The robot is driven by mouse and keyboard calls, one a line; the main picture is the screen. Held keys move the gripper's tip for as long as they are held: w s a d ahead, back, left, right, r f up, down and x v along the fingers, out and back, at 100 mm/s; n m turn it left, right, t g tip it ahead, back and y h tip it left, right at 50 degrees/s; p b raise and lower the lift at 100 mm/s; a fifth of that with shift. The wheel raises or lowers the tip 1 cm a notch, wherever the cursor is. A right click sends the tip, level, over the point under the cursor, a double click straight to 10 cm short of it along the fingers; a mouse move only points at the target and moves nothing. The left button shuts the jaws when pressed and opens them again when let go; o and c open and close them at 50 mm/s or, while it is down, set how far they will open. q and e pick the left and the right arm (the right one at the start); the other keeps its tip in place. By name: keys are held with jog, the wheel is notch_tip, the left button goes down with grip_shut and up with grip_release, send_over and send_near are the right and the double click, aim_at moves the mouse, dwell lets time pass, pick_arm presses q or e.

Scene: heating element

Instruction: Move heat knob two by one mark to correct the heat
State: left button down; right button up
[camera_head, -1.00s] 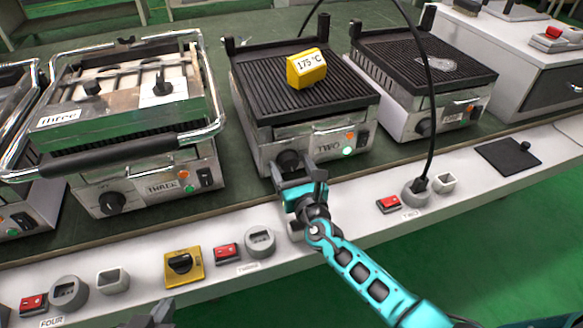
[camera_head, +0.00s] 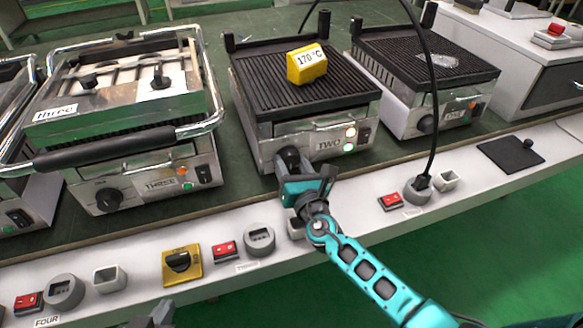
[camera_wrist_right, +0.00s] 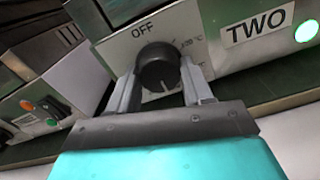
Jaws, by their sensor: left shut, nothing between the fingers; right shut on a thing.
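Heat knob two (camera_wrist_right: 158,68) is a round black knob on the front of the grill labelled TWO (camera_head: 305,85). In the head view the knob (camera_head: 289,158) shows at the grill's lower left corner. My right gripper (camera_wrist_right: 160,88) is shut on it, one finger on each side, and the fingers look tilted. A yellow block (camera_head: 307,64) on the grill plate reads 170 °C. Green and orange-red lamps (camera_head: 349,139) glow beside the TWO label. My left gripper (camera_head: 150,318) shows only partly at the bottom edge.
Grill three (camera_head: 125,120) stands to the left and grill one (camera_head: 425,75) to the right. Red switches, sockets and a yellow rotary switch (camera_head: 181,265) line the white front ledge. A black cable (camera_head: 431,110) hangs down to a socket at the right.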

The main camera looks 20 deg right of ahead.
jog(key=shift+m, duration=0.9)
jog(key=o, duration=1)
jog(key=shift+o, duration=0.2)
jog(key=s, duration=1.3)
jog(key=shift+d, duration=0.2)
